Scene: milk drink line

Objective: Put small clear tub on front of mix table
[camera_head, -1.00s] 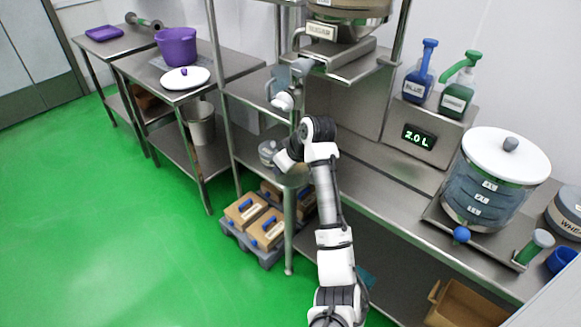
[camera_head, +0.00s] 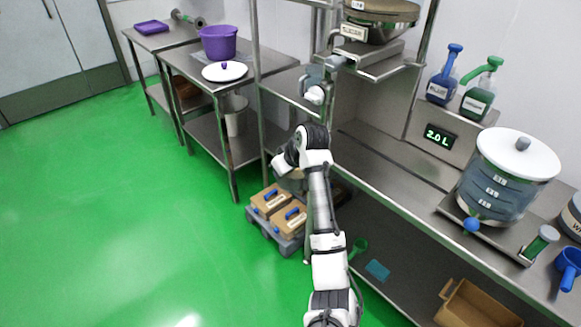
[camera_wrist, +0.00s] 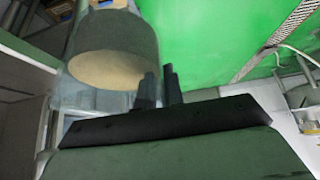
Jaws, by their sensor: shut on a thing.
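The small clear tub (camera_wrist: 118,35) shows large at the upper left of the wrist view, greyish and see-through, with a pale cream round face towards the camera. My gripper (camera_wrist: 163,86) is shut on its edge, with the dark fingers at the tub's right side. In the head view my gripper (camera_head: 283,166) is in front of the steel shelving, and the tub is mostly hidden by my arm. A steel table (camera_head: 258,68) at the back left bears a purple bucket (camera_head: 219,44) and a white lid (camera_head: 225,71). No label shows which table is the mix table.
Boxes with blue handles (camera_head: 289,219) sit on a grey pallet (camera_head: 262,231) below my gripper. The right bench holds a lidded tank (camera_head: 495,190) and pump bottles (camera_head: 479,98). A brown crate (camera_head: 475,305) is underneath. The green floor at left is clear.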

